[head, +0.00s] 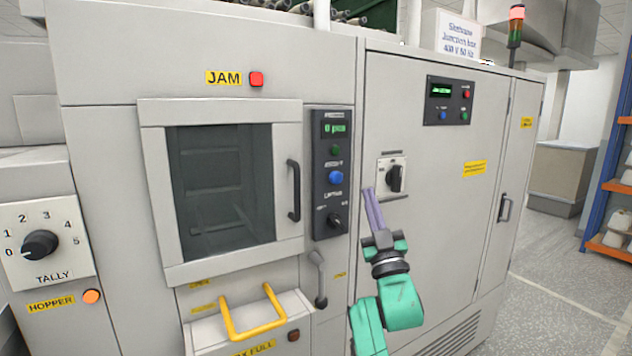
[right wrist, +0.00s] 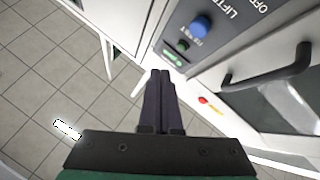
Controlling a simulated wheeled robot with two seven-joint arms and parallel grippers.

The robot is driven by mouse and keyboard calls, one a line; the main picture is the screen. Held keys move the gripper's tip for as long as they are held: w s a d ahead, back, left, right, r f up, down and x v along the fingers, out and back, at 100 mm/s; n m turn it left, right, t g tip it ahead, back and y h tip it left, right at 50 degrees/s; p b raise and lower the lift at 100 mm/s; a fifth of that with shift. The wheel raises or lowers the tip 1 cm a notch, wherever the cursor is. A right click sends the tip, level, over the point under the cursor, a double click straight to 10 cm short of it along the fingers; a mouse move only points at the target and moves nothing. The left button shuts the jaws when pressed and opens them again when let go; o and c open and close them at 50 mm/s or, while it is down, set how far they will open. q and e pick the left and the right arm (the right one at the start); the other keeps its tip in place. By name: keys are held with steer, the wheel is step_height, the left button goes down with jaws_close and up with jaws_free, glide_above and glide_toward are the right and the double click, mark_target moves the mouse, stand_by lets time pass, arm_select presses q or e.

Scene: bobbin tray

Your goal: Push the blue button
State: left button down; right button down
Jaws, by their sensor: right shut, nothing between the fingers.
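The blue button (head: 336,177) sits on a dark upright control panel (head: 326,222) right of the windowed door, below a green button (head: 335,151) and above a black knob. It also shows in the right wrist view (right wrist: 201,26), above and right of the fingertips. My right gripper (head: 369,190) is shut with nothing between its fingers. In the head view its fingertips are to the right of the blue button and a little lower, in front of the cabinet. In the right wrist view the fingers (right wrist: 161,74) are apart from the button. My left gripper is not in view.
A black door handle (head: 293,190) stands out left of the panel. A rotary switch (head: 392,177) is close to my right fingers. Another small panel (head: 449,101) with a second blue button is higher right. A yellow handle (head: 252,318) juts out below.

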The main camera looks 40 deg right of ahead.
mark_target(336, 177)
steer(key=shift+s+a+r, duration=0.1)
steer(key=shift+s+r, duration=0.1)
steer(key=shift+r, duration=0.2)
steer(key=shift+w+d+b, duration=0.15)
steer(key=shift+w+b, duration=0.05)
steer(key=shift+w, duration=1.25)
steer(key=shift+w+d+b, duration=0.2)
steer(key=shift+w, duration=1.3)
steer(key=shift+w+d+b, duration=0.15)
steer(key=shift+w+b, duration=0.05)
steer(key=shift+w, duration=1.25)
steer(key=shift+w, duration=0.45)
